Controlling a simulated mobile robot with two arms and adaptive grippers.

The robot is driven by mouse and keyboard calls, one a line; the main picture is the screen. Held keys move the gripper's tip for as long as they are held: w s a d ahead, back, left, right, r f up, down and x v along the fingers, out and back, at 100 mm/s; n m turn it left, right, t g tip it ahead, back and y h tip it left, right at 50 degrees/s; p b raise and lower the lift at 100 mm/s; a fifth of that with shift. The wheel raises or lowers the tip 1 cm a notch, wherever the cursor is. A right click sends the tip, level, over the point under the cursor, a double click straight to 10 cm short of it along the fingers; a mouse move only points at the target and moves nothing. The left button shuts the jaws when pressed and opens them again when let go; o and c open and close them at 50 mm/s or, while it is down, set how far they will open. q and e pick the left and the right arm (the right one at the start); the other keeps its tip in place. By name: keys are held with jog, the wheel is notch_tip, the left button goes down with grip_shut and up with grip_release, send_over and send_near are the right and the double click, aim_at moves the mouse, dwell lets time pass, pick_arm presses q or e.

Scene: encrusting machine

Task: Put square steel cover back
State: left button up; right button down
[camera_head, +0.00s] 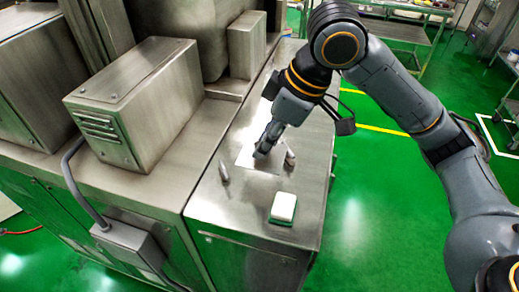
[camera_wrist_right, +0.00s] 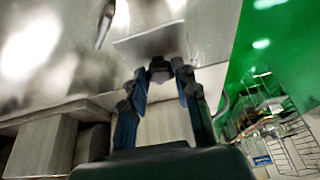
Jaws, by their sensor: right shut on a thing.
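The square steel cover (camera_head: 246,158) is a thin, pale, shiny plate at the steel counter top, below my right gripper (camera_head: 264,150). In the right wrist view the cover (camera_wrist_right: 150,42) is just beyond the fingertips. There my right gripper (camera_wrist_right: 160,72) is shut on a small dark part at the cover's near edge, which looks like its handle. The fingers hide part of the cover in the head view. I cannot tell whether the cover rests flat on the counter or is slightly above it. My left gripper is not in view.
The steel counter (camera_head: 235,205) has a metal peg (camera_head: 223,171) left of the cover and another (camera_head: 290,158) to its right. A white block with a green base (camera_head: 283,207) sits near the front. A steel housing (camera_head: 140,100) stands at left. Green floor lies right.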

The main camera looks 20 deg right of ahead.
jog(key=shift+w+a+f, duration=0.15)
jog(key=shift+w+f, duration=0.3)
jog(key=shift+f, duration=0.2)
jog(key=shift+w+f, duration=0.15)
jog(key=shift+f, duration=0.1)
jog(key=x, duration=0.1)
jog(key=p+x, duration=0.1)
jog(key=x, duration=0.1)
jog(key=shift+d+f, duration=0.25)
jog(key=shift+d, duration=0.05)
jog(key=shift+f, duration=0.2)
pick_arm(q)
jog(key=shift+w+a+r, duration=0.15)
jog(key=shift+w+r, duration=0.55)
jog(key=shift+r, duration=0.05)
pick_arm(e)
jog(key=shift+f, duration=0.1)
jog(key=c, duration=1)
grip_release()
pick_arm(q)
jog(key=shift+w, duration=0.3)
